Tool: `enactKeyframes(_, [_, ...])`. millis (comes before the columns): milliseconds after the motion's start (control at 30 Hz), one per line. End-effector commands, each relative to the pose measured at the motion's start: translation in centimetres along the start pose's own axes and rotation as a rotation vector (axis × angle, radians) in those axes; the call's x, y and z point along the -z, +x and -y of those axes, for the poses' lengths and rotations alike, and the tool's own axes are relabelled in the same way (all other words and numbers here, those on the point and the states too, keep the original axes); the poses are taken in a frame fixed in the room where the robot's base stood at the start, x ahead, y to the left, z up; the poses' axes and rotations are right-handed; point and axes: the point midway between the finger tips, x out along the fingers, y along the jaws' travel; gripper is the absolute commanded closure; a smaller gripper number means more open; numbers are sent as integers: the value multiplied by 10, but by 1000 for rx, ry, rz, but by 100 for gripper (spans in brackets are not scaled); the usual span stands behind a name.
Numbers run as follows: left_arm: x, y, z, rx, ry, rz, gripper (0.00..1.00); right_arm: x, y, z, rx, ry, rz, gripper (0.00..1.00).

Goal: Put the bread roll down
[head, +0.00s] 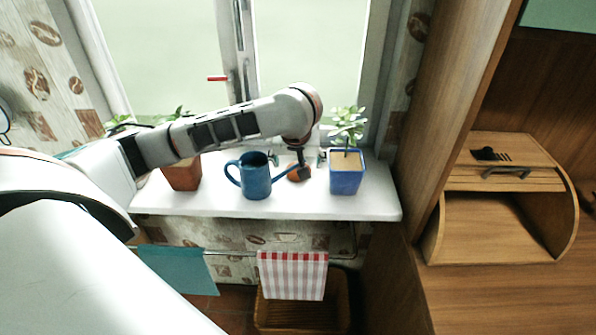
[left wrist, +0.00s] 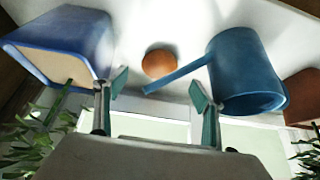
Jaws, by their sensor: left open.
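The bread roll (head: 296,174) is small, round and orange-brown. It rests on the white windowsill (head: 222,207), between the blue watering can (head: 256,177) and the blue plant pot (head: 345,173). In the left wrist view the roll (left wrist: 158,63) lies on the white surface just beyond my fingertips, with the can's spout (left wrist: 178,76) pointing close by it. My left gripper (left wrist: 159,88) is open, its two green-tipped fingers spread apart with nothing between them. In the head view my left gripper (head: 303,168) comes down at the roll and partly hides it. My right gripper is not in view.
A terracotta pot (head: 183,176) stands at the sill's left, partly behind my arm. A wooden bread box (head: 505,205) stands open on the right-hand counter. A striped towel (head: 292,275) and a teal cloth (head: 178,268) hang below the sill. The sill's front strip is clear.

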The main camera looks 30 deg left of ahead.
Motion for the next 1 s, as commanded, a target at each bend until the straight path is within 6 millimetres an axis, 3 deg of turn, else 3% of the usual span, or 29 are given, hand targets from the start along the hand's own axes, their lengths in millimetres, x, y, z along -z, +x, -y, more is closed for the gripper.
enactKeyframes(167, [-2,12,0,0,-1,2,31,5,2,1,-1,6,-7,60])
enactKeyframes(433, [-3,48,-1,0,-2,1,31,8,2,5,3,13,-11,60])
enactKeyframes(767, [-3,55,-1,-1,0,-1,31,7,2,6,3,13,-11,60])
enactKeyframes(900, [-3,55,-1,-1,0,-1,68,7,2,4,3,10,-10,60])
enactKeyframes(1000, [-3,55,-1,-1,0,0,71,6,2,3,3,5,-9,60])
